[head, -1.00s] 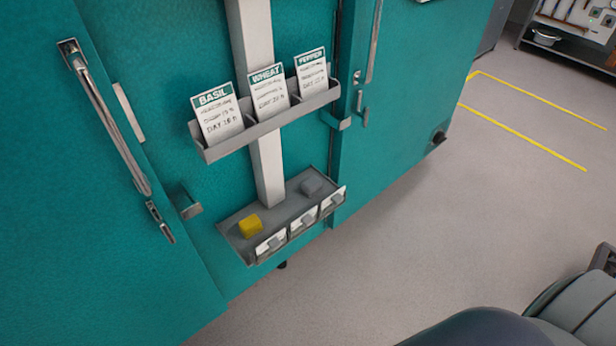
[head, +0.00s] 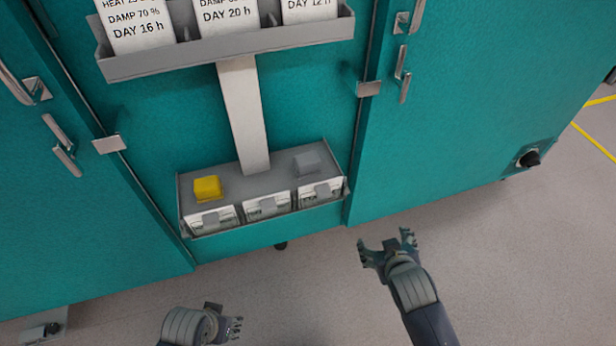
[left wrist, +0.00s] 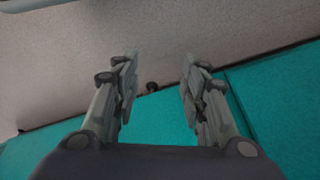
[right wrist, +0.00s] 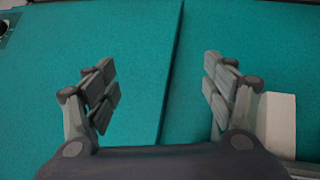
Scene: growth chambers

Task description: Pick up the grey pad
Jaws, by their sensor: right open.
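The grey pad (head: 308,163) lies at the right end of the lower grey shelf (head: 222,173), on the teal front between the chamber doors. A yellow block (head: 207,188) sits at the shelf's left end. My right gripper (head: 388,241) is open and empty, below and to the right of the shelf, apart from the pad. It also shows open in the right wrist view (right wrist: 160,88), facing a teal surface. My left gripper (head: 229,322) is low at the bottom of the head view. In the left wrist view (left wrist: 158,72) its fingers are apart with nothing between them.
Several white holders with grey pieces line the shelf's front edge (head: 268,206). The upper rack (head: 230,45) with labelled cards stands above, joined by a white post (head: 243,115). Door handles (head: 403,75) and latches stick out on both sides. The floor in front is clear.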

